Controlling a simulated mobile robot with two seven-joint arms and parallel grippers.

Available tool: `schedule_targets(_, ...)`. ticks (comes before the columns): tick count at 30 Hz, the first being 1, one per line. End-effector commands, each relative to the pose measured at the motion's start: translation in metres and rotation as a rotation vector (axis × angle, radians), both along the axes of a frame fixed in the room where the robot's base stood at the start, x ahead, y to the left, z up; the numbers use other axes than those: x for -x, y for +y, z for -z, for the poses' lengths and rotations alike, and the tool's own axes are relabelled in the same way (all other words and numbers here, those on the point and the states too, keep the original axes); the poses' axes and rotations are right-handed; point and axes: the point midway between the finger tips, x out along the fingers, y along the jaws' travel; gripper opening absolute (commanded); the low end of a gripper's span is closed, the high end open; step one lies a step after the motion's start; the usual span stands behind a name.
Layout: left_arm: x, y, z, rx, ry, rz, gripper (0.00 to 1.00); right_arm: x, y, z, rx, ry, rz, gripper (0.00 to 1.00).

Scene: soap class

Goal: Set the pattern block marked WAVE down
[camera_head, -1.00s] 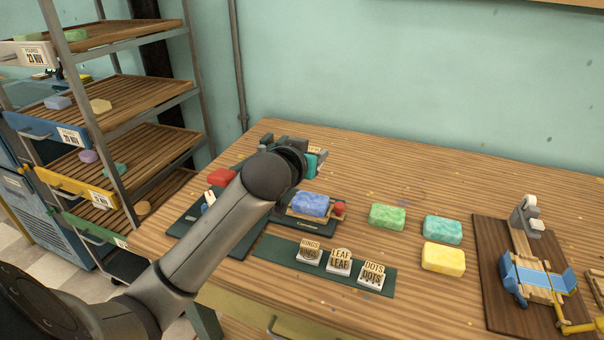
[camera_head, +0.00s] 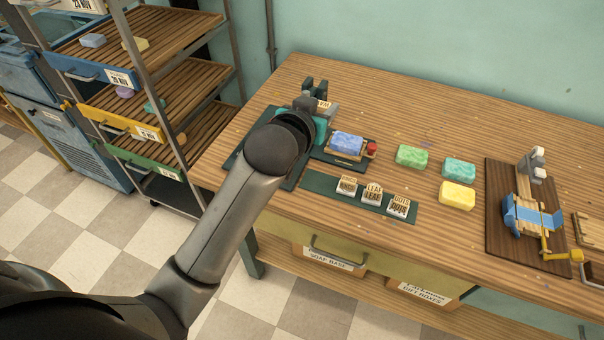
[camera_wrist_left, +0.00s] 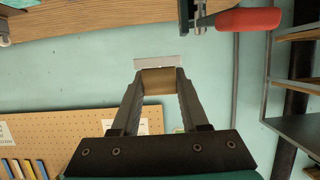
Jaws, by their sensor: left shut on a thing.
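My left gripper (camera_wrist_left: 158,82) is shut on a small tan block with a pale plate (camera_wrist_left: 160,60), seen between its fingertips in the left wrist view. No lettering on it is legible. In the head view my left arm hides most of this gripper. A dark green strip (camera_head: 318,184) near the table's front edge carries pattern blocks marked RINGS (camera_head: 347,188), LEAF (camera_head: 372,194) and DOTS (camera_head: 398,206). The strip's left end is bare. My right gripper is not in view.
A blue soap (camera_head: 346,143) lies on a dark stand beside a red knob (camera_head: 372,148). Green (camera_head: 411,156), teal (camera_head: 459,168) and yellow (camera_head: 457,195) soaps lie to its right. A brown board (camera_head: 497,230) holds a blue-banded device. A shelf rack (camera_head: 150,80) stands left. A red handle (camera_wrist_left: 248,19) shows in the wrist view.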

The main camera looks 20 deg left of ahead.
Motion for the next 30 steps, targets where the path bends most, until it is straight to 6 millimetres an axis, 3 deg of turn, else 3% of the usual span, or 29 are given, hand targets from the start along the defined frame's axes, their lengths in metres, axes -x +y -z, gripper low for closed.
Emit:
schedule_targets(9, 0.001, -0.001, 0.087, -0.001, 0.008, 0.001, 0.0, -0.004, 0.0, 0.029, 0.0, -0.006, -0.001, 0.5)
schedule_targets(15, 0.001, -0.001, 0.134, 0.001, 0.006, 0.001, 0.0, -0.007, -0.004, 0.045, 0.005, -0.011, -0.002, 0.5)
schedule_targets(25, 0.001, 0.0, 0.162, 0.001, 0.004, 0.0, 0.0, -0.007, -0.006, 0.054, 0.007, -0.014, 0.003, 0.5)
schedule_targets(30, 0.001, 0.0, 0.19, 0.001, 0.005, 0.0, 0.0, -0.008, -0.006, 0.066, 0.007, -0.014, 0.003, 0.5)
